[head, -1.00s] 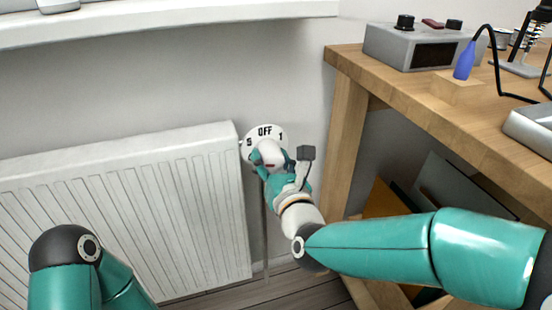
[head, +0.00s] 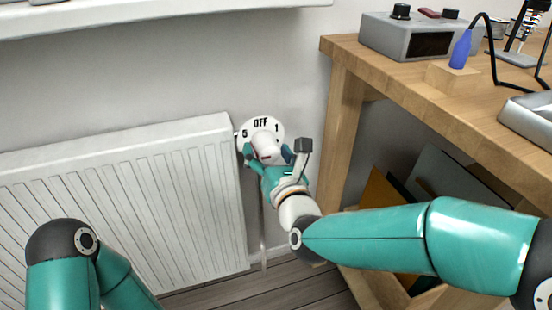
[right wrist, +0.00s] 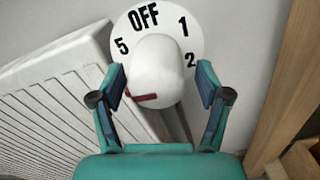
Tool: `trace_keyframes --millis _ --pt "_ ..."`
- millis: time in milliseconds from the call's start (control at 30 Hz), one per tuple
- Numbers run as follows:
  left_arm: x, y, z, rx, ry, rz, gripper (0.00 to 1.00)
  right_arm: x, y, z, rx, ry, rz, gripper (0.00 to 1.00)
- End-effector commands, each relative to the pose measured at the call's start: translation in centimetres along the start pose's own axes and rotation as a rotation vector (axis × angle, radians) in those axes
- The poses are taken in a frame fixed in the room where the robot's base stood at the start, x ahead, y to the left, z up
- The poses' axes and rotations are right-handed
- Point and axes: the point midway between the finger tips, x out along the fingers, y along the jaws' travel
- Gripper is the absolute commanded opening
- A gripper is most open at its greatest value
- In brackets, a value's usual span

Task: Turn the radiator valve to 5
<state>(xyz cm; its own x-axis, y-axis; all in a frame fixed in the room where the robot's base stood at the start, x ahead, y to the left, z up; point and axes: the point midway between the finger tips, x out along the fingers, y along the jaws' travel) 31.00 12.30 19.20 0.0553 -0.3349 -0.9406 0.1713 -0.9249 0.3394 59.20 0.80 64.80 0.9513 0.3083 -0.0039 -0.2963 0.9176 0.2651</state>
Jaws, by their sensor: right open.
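The radiator valve has a white dial plate (head: 262,125) marked OFF, 5, 1 and 2, and a white knob (right wrist: 156,70) in front of it. In the right wrist view a red mark (right wrist: 142,97) sits low on the knob's left side; the number beneath it is hidden by the knob. My right gripper (right wrist: 163,85) is open, with one finger on each side of the knob; the right finger shows a gap, and the left is very close to the knob. In the head view the right gripper (head: 266,156) is at the valve. My left gripper is not in view.
The white radiator (head: 130,190) stands left of the valve. A wooden workbench (head: 450,120) stands to the right, bearing a grey power unit (head: 415,38) and a blue-handled tool (head: 461,48). A pipe runs down below the valve.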

Motion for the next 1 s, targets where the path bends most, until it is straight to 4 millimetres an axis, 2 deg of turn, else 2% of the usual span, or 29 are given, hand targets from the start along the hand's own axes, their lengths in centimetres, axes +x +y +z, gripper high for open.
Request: trace_keyframes --millis 167,500,633,800,1000 --pt "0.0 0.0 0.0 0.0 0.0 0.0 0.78 -1.5 0.1 0.1 0.0 0.0 0.001 0.76" --pt "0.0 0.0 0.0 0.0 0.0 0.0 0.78 -8.0 0.0 0.0 0.001 0.001 0.001 0.76" --pt "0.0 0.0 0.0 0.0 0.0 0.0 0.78 -10.0 -0.1 -0.1 0.001 0.001 0.0 0.76" --pt "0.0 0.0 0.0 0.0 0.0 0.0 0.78 -11.4 -0.2 -0.2 0.001 0.004 -0.001 0.76" --pt "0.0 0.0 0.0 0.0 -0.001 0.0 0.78 -11.6 -0.2 -0.2 0.001 0.003 -0.002 0.76"
